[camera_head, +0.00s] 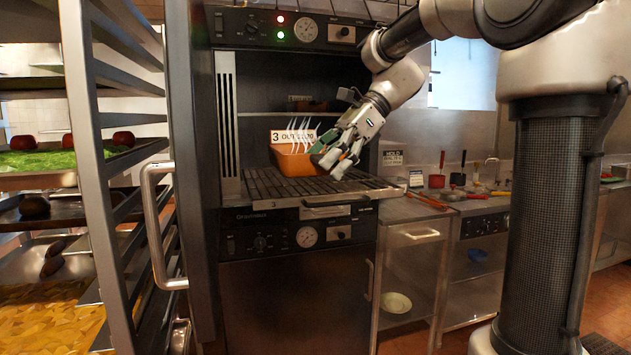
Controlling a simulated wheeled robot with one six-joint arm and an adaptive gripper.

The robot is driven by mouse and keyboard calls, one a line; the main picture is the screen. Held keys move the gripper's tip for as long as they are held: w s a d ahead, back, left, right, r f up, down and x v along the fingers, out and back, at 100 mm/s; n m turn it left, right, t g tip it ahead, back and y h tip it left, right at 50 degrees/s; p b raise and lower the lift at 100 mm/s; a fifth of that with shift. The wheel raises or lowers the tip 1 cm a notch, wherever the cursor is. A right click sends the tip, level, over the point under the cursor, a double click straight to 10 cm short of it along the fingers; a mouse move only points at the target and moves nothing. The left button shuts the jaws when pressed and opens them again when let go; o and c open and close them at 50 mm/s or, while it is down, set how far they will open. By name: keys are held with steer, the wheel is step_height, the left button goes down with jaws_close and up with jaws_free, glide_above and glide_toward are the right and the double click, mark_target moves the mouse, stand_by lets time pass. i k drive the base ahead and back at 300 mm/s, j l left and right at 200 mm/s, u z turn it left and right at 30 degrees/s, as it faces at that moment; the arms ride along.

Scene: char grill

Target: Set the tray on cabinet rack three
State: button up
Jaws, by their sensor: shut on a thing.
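An orange tray (288,164) with a "3" label and several pale upright slats is at the mouth of the dark cabinet (280,75). My gripper (330,163) comes in from the upper right and is shut on the tray's right side; its fingers partly hide that edge. The tray is over the slatted rack (345,188), which sticks out of the cabinet and bears a small "3" at its front left. The tray's underside looks close to the slats, but I cannot tell whether it touches.
A tall metal trolley (85,130) with food trays stands at the left. The cabinet's door handle (155,225) juts out beside it. A counter (425,205) with several utensils is at the right. A dark pan (308,106) sits on a shelf behind the tray.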

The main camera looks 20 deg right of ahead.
mark_target(285, 187)
steer(key=i, duration=0.95)
